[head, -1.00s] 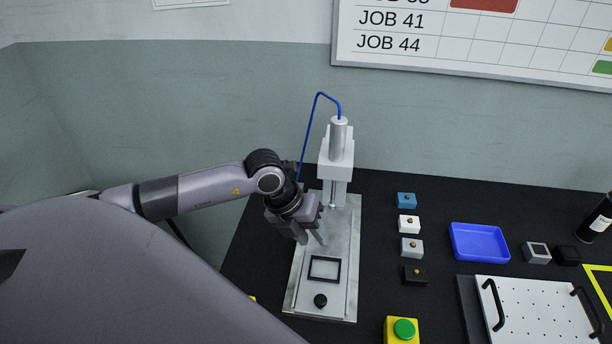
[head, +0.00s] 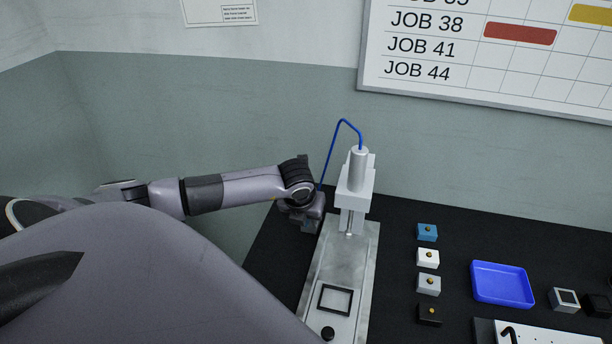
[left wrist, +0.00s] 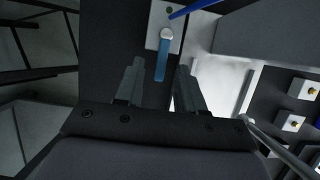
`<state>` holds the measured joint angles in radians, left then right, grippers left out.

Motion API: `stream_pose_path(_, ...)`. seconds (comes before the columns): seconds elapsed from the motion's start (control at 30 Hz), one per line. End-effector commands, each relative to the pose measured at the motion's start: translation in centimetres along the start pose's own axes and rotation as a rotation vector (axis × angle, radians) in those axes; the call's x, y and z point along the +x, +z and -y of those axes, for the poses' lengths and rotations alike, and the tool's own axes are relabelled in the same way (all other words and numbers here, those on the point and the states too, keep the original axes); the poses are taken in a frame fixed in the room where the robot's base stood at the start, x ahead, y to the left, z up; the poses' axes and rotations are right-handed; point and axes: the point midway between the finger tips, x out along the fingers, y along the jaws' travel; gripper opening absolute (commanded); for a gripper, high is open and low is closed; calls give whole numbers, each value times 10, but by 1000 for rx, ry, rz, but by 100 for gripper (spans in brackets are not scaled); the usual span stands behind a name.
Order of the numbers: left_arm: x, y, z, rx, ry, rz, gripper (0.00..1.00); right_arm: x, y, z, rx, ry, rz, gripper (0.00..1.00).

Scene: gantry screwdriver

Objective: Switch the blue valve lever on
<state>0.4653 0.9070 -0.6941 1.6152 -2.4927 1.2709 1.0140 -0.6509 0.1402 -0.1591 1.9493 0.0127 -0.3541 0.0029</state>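In the left wrist view the blue valve lever (left wrist: 161,62) hangs from a round pale pivot on a small grey valve plate (left wrist: 155,40). A blue hose meets the plate's upper right. My left gripper (left wrist: 159,72) is open, its two dark fingers apart, with the lever's free end between the tips in the picture. I cannot tell whether either finger touches it. In the head view my left gripper (head: 306,226) is just left of the gantry screwdriver (head: 355,190), pointing down, and the valve lever is hidden. My right gripper is not in view.
The screwdriver's metal base (head: 345,262) with a black frame and knob stands close right of my gripper. Several small blocks, such as a blue one (head: 427,232), and a blue tray (head: 503,285) lie further right on the black table. A wall is behind.

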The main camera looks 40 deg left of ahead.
Motion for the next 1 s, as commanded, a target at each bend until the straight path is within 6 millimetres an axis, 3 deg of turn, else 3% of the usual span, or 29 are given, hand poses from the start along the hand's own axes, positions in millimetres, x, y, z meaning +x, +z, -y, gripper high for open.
stream_pose_path(0.3,3,0,0,1,-1,1,38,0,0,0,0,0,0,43)
stream_pose_path(0.33,3,0,0,1,-1,1,32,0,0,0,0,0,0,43)
stream_pose_path(0.43,3,0,0,1,-1,1,0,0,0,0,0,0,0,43)
stream_pose_path(1.0,5,0,-7,111,-45,3,0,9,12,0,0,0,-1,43)
